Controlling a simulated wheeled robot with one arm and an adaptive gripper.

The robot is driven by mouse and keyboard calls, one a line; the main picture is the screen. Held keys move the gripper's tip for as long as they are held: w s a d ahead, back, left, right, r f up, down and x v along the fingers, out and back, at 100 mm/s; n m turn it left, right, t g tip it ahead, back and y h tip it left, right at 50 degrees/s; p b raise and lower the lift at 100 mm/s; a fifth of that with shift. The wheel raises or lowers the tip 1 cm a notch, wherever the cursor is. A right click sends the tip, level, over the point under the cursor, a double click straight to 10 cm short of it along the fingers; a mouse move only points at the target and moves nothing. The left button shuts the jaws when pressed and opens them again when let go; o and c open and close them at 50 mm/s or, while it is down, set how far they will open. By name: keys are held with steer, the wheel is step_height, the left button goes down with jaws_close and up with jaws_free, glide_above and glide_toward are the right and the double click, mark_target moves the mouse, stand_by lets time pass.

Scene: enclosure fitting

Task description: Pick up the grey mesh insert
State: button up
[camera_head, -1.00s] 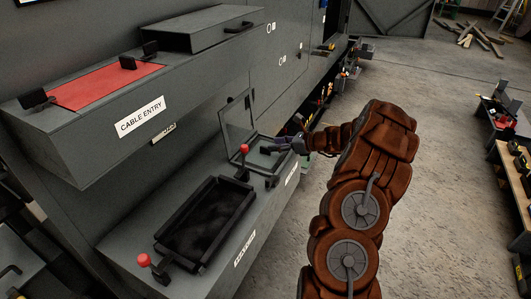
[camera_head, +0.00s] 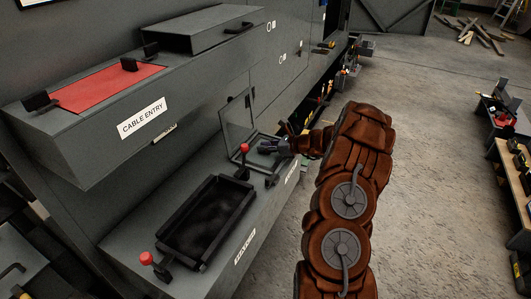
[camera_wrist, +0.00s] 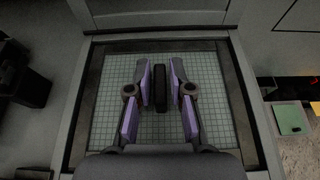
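The grey mesh insert (camera_wrist: 112,115) shows in the wrist view as a gridded panel inside a dark square frame. A dark upright bar, seemingly its grip (camera_wrist: 160,90), stands near the panel's middle. My gripper (camera_wrist: 160,70) is over the panel with its two purple fingers apart, one on each side of the bar. Narrow gaps show between fingers and bar. In the head view my gripper (camera_head: 273,147) is over the far opening of the lower grey ledge, and the insert there is too small to make out clearly.
Nearer is a black-framed opening (camera_head: 178,249) with another red-knobbed lever (camera_head: 147,258). The cable entry box (camera_head: 95,135) overhangs at left. Open floor lies right.

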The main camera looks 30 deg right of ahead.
jaws_close()
